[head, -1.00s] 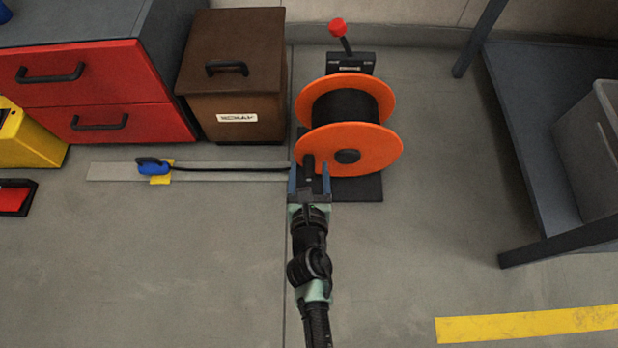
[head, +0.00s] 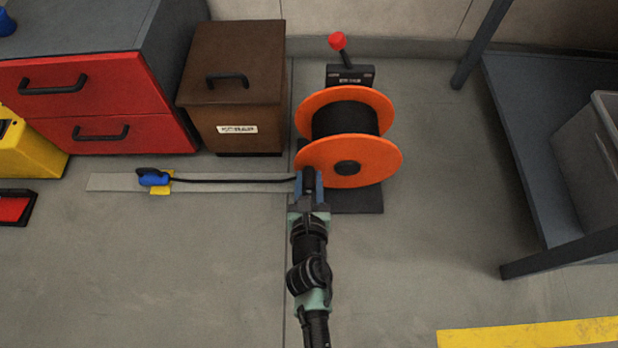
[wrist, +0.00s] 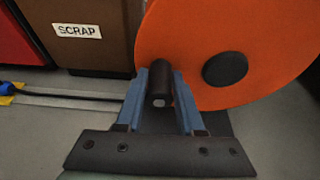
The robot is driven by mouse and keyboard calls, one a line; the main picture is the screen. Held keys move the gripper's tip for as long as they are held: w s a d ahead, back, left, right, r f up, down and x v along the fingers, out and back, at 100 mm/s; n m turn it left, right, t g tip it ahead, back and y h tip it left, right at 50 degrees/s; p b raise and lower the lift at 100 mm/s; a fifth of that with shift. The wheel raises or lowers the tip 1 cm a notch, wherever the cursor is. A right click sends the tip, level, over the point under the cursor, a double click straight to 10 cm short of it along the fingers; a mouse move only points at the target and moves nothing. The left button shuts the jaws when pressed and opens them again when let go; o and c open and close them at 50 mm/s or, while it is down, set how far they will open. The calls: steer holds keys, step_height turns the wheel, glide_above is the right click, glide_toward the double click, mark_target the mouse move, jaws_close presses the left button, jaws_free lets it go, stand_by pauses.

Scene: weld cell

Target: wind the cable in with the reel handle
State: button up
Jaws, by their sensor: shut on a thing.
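The orange cable reel (head: 347,160) stands on a dark base plate (head: 362,199), with black cable (head: 346,118) wound between its two discs. My gripper (head: 308,184) is at the lower left of the near disc. Its blue fingers are shut on the black reel handle (wrist: 160,83), which sticks out from the orange disc in the wrist view. The loose cable (head: 235,181) runs left from the reel along a flat grey strip (head: 110,183) to a blue plug (head: 153,178) beside a yellow mark (head: 160,188).
A brown scrap box (head: 232,90) stands behind the strip, next to a red drawer cabinet (head: 70,100). A red-knobbed lever (head: 338,42) rises behind the reel. A dark metal frame (head: 560,130) with a grey bin (head: 595,150) is at right.

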mark_target(334, 184)
steer(key=shift+f, duration=0.15)
steer(key=shift+d+f+b, duration=0.2)
steer(key=shift+f+b, duration=0.45)
steer(key=shift+f, duration=0.2)
steer(key=shift+d+f+b, duration=0.2)
steer(key=shift+f+b, duration=0.4)
steer(key=shift+f, duration=0.2)
steer(key=d+f+b, duration=0.1)
steer(key=d+f, duration=0.1)
steer(key=shift+d+f, duration=0.15)
steer(key=shift+f, duration=0.25)
steer(key=shift+d+f, duration=0.4)
steer(key=shift+d, duration=0.35)
steer(key=shift+d+f, duration=0.4)
steer(key=shift+d, duration=0.35)
